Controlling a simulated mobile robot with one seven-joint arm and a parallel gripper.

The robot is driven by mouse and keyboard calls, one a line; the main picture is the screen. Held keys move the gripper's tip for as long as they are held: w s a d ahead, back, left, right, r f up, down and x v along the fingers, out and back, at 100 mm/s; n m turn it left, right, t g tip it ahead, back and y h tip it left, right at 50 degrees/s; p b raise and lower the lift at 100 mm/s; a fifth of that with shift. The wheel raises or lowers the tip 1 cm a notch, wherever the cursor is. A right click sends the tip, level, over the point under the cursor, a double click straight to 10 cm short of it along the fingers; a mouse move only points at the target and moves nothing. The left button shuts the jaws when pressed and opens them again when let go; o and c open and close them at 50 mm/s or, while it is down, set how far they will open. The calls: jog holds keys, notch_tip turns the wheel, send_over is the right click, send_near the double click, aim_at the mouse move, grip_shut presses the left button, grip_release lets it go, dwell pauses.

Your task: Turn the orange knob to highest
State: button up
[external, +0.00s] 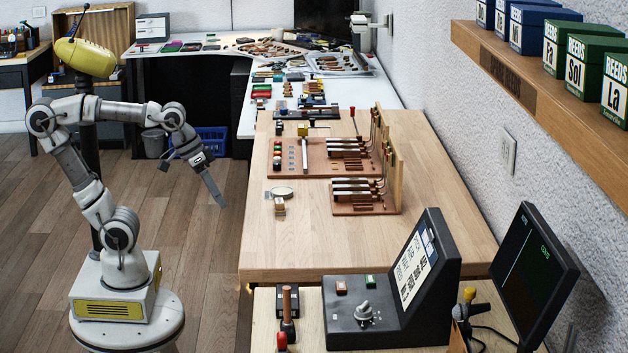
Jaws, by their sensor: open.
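A black sloped console (440,305) stands on the front table. I cannot make out a clearly orange round knob at this size. My gripper (217,196) hangs over the floor left of the long wooden table, well apart from the console and pointing down to the right. It is open, and nothing shows between its fingers, which overlap in this view.
Boxes (580,55) line the wall shelf.

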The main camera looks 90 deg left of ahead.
jog(key=w+a+r+n+g+p, duration=0.1)
jog(key=w+a+r+n+p, duration=0.5)
jog(key=w+a+r+n, duration=0.4)
jog(key=w+a+r+n+p, duration=0.35)
jog(key=a+n, duration=0.25)
jog(key=a, duration=0.2)
jog(key=w+a+r+n+p, duration=0.3)
jog(key=a+r+n, duration=0.15)
jog(key=a, duration=0.35)
jog(key=n+g+p, duration=0.4)
jog(key=n+p, duration=1)
jog(key=n, duration=0.7)
send_over(278, 155)
jog(key=a, duration=0.1)
notch_tip(278, 155, down, 8)
notch_tip(278, 155, down, 17)
jog(key=shift+s+a+r+b, duration=0.1)
jog(key=shift+b, duration=0.85)
jog(key=shift+c, duration=0.4)
grip_shut()
